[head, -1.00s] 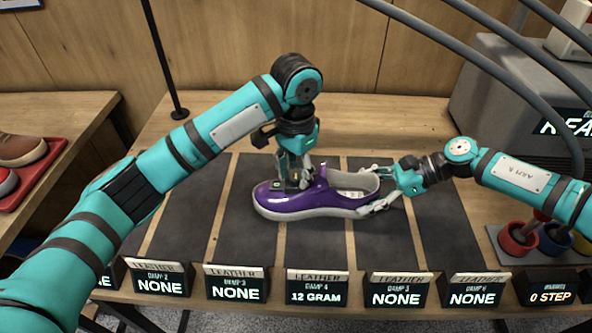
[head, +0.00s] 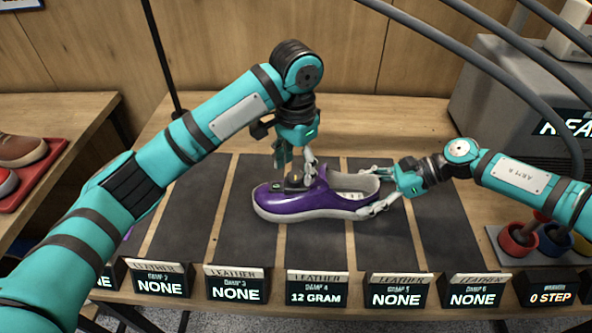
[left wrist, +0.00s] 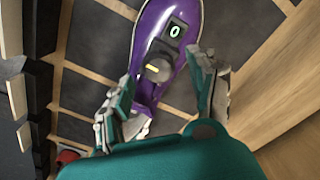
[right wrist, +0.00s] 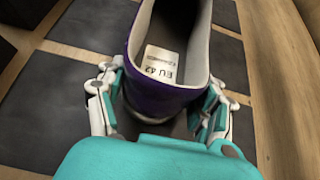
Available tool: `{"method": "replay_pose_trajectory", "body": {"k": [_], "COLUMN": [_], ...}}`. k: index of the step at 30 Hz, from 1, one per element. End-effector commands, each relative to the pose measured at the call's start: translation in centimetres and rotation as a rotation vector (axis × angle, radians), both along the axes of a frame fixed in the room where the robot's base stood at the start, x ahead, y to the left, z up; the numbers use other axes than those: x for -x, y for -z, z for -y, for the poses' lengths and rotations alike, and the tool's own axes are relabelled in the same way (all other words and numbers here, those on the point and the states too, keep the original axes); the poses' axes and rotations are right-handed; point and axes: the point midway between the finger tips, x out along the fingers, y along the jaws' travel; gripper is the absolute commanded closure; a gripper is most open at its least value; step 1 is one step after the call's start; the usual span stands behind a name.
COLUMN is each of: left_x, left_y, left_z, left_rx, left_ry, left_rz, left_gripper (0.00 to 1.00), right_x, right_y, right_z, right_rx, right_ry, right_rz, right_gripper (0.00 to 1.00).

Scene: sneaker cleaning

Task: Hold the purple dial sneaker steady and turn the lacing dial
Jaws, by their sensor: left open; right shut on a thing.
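The purple sneaker (head: 325,207) with a white sole lies on a dark mat panel, toe to the left. Its lacing dial (left wrist: 156,69), a round knob with a yellow mark, sits on top of the shoe beside a small display (left wrist: 174,30) reading 0. My left gripper (head: 297,168) is above the dial, pointing down, with its fingers open on either side of the shoe in the left wrist view (left wrist: 165,95). My right gripper (head: 376,190) is shut on the heel; a size label (right wrist: 163,63) reading EU 42 shows inside the shoe.
Several signs, one reading 12 GRAM (head: 317,297), line the table's front edge. A grey machine (head: 500,95) and coloured cups (head: 520,238) stand at right. A red tray (head: 32,178) with a brown shoe is on the left table. Mat panels beside the sneaker are clear.

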Motion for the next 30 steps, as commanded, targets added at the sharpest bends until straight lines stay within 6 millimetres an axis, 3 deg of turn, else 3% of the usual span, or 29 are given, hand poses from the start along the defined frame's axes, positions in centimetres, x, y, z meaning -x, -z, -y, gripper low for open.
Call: {"method": "replay_pose_trajectory", "body": {"k": [6, 13, 18, 29, 30], "left_x": [-0.1, -0.1, 0.0, 0.0, 0.0], "left_y": [-5.1, -8.7, -9.7, -9.8, -9.8], "left_z": [-0.1, 0.0, 0.0, 0.0, 0.0], "left_rx": [-0.001, -0.001, 0.001, 0.001, 0.001], "left_ry": [0.000, 0.000, -0.001, -0.001, -0.001], "left_rz": [0.008, 0.004, 0.001, 0.000, 0.001], "left_gripper": [0.41, 0.41, 0.41, 0.41, 0.41], "right_x": [-0.2, -0.2, -0.2, -0.2, -0.2], "right_y": [0.0, 0.0, 0.0, -0.1, -0.1], "right_z": [0.1, 0.1, 0.1, 0.1, 0.1], "right_rx": [0.001, 0.001, 0.001, 0.001, 0.001], "right_ry": [0.004, 0.005, 0.005, 0.005, 0.005], "right_rz": [0.003, 0.003, 0.003, 0.003, 0.003], "right_gripper": [0.75, 0.75, 0.75, 0.75, 0.28]}}
